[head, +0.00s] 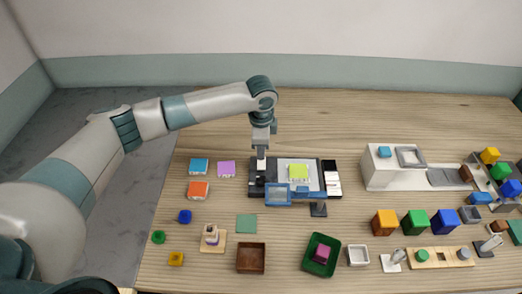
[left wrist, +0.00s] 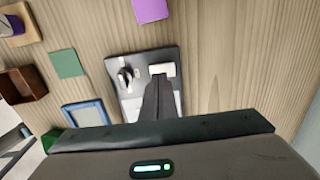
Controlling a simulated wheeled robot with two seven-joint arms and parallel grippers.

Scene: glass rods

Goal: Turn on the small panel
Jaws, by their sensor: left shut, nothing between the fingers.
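The small panel appears to be the dark plate in the left wrist view (left wrist: 141,61), with a dark, shiny knob-like part (left wrist: 125,77) on its left and a white block (left wrist: 162,69) on its right. In the head view the dark panel (head: 256,189) lies at the left end of a grey device. My left gripper (head: 261,159) points down over the panel, shut and empty. In the left wrist view its fingertips (left wrist: 160,82) are at the white block's near edge; I cannot tell whether they touch. The fingers hide part of the panel. My right gripper is not in view.
A yellow-green block (head: 299,171) and a blue frame (head: 278,194) are right of the panel. Orange (head: 199,189), blue (head: 199,166) and purple (head: 226,168) blocks stand left. A brown tray (head: 251,270) is in front. The table behind the panel is clear.

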